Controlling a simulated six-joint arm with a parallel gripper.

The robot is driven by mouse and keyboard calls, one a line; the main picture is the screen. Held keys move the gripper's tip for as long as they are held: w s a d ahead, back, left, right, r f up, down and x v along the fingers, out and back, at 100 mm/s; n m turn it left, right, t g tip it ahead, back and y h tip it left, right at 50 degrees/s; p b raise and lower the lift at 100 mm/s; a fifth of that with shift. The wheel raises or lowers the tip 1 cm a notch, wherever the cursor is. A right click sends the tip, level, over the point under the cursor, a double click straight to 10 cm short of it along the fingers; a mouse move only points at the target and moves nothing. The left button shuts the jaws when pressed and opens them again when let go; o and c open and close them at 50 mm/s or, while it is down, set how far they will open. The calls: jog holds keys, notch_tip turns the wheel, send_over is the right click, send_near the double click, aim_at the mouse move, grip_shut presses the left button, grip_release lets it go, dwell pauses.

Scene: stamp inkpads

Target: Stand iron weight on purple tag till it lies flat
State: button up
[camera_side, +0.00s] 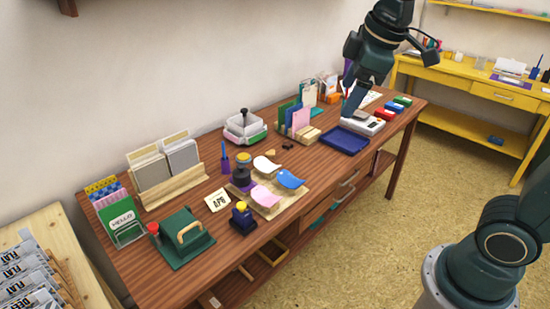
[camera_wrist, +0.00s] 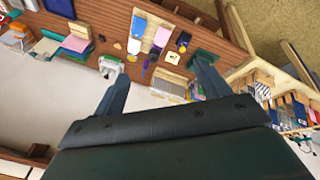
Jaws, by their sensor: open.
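A dark, rounded iron weight (camera_side: 241,177) appears to stand at the left of a light wooden board (camera_side: 268,212) in the side view. A small purple edge, seemingly the purple tag (camera_side: 250,188), shows at its foot; most of it is hidden, so I cannot tell whether it lies flat. A curled cream tag (camera_side: 266,164), a pink tag (camera_side: 264,196) and a blue tag (camera_side: 290,180) lie on the same board. My gripper (camera_side: 350,108) is high over the right part of the bench, well away from the weight. In the wrist view its fingers (camera_wrist: 160,76) are spread and empty.
A green press (camera_side: 182,242) is at left, a blue tray (camera_side: 346,139) at right. Upright card racks line the wall side.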

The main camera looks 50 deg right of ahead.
jog(key=s+f+m, duration=0.2)
jog(key=s+m, duration=0.1)
jog(key=s, duration=0.4)
jog(key=s+f+m+t, duration=0.1)
jog(key=s+f+m, duration=0.1)
jog(key=s+m, duration=0.2)
jog(key=shift+s+a+f, duration=0.2)
jog(key=shift+s+f, duration=0.15)
jog(key=shift+s, duration=1.15)
dwell(5.4)
